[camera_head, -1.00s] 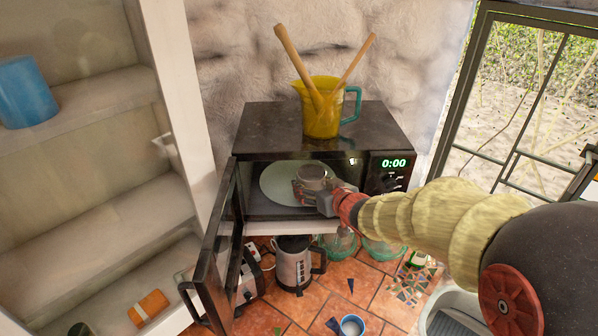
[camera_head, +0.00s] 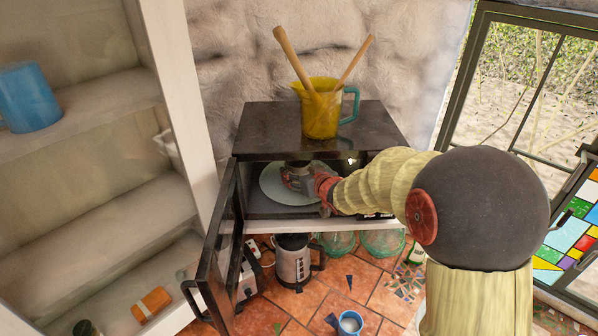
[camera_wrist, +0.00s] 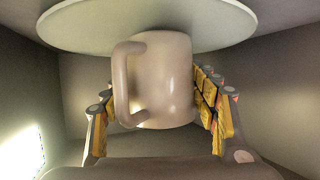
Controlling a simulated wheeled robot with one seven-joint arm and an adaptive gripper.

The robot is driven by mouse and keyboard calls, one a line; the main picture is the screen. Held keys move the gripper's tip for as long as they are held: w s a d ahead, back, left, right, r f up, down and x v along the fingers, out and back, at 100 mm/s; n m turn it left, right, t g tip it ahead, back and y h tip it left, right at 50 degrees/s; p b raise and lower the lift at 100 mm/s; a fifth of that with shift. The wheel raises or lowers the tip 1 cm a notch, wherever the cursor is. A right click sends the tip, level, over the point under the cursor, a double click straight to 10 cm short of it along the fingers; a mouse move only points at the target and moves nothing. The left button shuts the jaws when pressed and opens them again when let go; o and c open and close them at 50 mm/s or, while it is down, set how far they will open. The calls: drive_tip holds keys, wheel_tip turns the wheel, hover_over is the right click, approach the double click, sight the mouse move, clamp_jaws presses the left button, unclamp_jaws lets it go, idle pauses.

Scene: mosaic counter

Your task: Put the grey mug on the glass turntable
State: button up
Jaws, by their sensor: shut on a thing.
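The grey mug (camera_wrist: 168,75) sits between the two fingers of my gripper (camera_wrist: 155,95) in the wrist view, its handle toward the left finger. In the head view my gripper (camera_head: 298,181) is inside the open microwave (camera_head: 265,206), shut on the mug, which it largely hides. The glass turntable (camera_head: 277,193) is a pale disc on the microwave floor. It also shows in the wrist view (camera_wrist: 80,25), at the top, where the mug's end meets its outline. I cannot tell whether the mug touches it.
The microwave door (camera_head: 216,258) hangs open at the left. A yellow jug (camera_head: 318,117) with wooden utensils stands on top. A kettle (camera_head: 292,262) and glass bowls are below. Shelves with a blue container (camera_head: 28,98) are at the left. The microwave walls are close around my gripper.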

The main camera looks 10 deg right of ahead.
drive_tip(key=shift+w+f, duration=0.15)
drive_tip(key=o, duration=1.6)
drive_tip(key=shift+r, duration=0.2)
drive_tip(key=s+d+r+m+g+h, duration=0.1)
drive_tip(key=s+d+r+h, duration=0.15)
drive_tip(key=s, duration=0.55)
drive_tip(key=s+d+r+m+g+h, duration=0.1)
drive_tip(key=s+d+r, duration=0.15)
drive_tip(key=s, duration=0.65)
drive_tip(key=s+d+r+m+g+h, duration=0.1)
drive_tip(key=s+d+r, duration=0.15)
drive_tip(key=s, duration=0.55)
drive_tip(key=s+a+g, duration=0.1)
drive_tip(key=s+a, duration=0.1)
drive_tip(key=s, duration=0.4)
drive_tip(key=s+a+f+g+y, duration=0.1)
drive_tip(key=s+a+g, duration=0.1)
drive_tip(key=s, duration=0.4)
drive_tip(key=s+a+f+g+y, duration=0.1)
drive_tip(key=s+a, duration=0.2)
drive_tip(key=s, duration=0.3)
drive_tip(key=shift+s+n+g, duration=0.25)
drive_tip(key=shift+n+g, duration=0.15)
